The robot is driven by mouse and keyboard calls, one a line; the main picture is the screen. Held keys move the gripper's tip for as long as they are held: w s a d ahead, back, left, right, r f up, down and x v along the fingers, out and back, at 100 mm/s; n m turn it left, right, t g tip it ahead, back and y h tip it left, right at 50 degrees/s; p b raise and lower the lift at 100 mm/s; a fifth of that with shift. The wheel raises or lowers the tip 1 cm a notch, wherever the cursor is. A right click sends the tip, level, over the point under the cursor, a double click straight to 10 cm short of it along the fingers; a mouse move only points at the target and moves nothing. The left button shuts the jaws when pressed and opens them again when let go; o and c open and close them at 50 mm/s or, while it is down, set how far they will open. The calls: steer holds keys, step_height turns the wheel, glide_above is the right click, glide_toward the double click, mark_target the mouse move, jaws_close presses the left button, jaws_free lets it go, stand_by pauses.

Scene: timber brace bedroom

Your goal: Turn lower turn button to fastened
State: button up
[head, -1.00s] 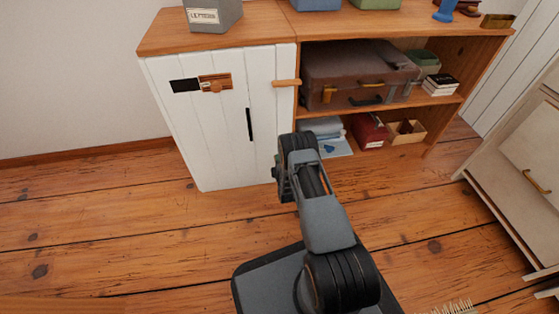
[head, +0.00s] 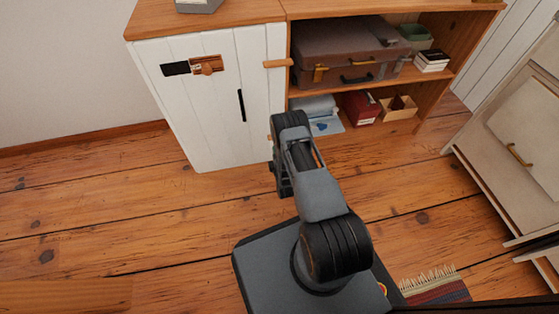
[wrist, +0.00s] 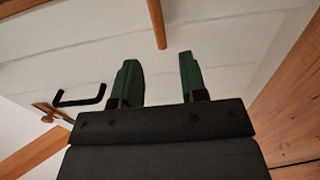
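The white plank door (head: 215,100) of the wooden cabinet is closed in the head view. The upper turn button (head: 278,63) lies level across the door's right edge. My arm hides most of the area lower on that edge. In the wrist view a wooden bar (wrist: 157,22), which looks like the lower turn button, shows on the white door beyond my fingertips. The door's black handle (wrist: 80,96) is to its left. My gripper (wrist: 158,75) is open, with its two green fingers apart and nothing between them. The bar appears beyond the finger gap, and I see no contact.
The open shelves beside the door hold a brown suitcase (head: 345,55), folded cloth (head: 318,112), a red box (head: 361,108) and a wooden box (head: 398,107). A pale drawer unit (head: 515,150) stands at the right. A striped rug (head: 440,290) lies near my base. Floor left of me is clear.

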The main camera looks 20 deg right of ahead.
steer(key=s+a+p, duration=0.1)
steer(key=s, duration=0.5)
steer(key=shift+a+p, duration=0.15)
steer(key=shift+p, duration=0.15)
